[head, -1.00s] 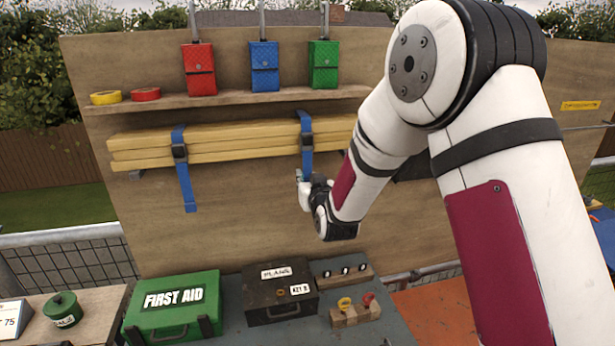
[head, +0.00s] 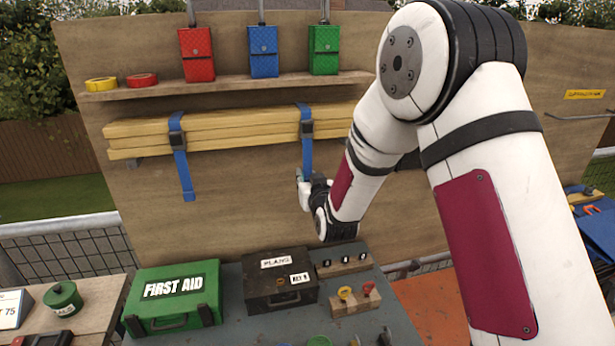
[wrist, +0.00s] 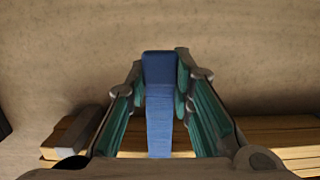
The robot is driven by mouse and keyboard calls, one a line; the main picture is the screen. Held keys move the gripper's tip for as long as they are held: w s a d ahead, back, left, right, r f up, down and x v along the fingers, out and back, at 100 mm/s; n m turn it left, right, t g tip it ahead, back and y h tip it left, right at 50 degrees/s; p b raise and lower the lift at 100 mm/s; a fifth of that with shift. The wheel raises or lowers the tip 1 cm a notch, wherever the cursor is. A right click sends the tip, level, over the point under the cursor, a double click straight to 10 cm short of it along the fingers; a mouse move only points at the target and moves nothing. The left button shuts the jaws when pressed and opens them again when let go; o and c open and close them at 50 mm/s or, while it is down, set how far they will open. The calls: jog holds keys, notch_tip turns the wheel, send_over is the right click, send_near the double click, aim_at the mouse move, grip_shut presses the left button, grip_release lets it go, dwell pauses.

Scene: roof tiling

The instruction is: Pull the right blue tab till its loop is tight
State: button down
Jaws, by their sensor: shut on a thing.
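The right blue tab (head: 308,156) hangs below its black buckle (head: 306,129) on the strap around the stacked yellow timber (head: 240,124). My gripper (head: 302,176) is at the tab's lower end, in front of the board. In the wrist view, the tab (wrist: 159,120) runs up between the two green-padded fingers, and my gripper (wrist: 161,72) is shut on its end. The strap's loop lies against the timber in the head view; I cannot tell how tight it is. The left blue tab (head: 185,178) hangs free below its own buckle.
A shelf (head: 230,84) above the timber carries yellow and red tape rolls; red, blue and green pouches hang there. Below stand a green first aid box (head: 175,300), a dark box (head: 280,296) and a wooden block with rings (head: 352,302). The board beside the tab is bare.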

jog(key=shift+f, duration=0.1)
jog(key=c, duration=1.3)
grip_release()
jog(key=o, duration=0.5)
jog(key=shift+c, duration=0.2)
jog(key=f+p+v, duration=0.1)
jog(key=p+v, duration=0.2)
jog(key=v, duration=0.3)
jog(key=shift+r, duration=0.1)
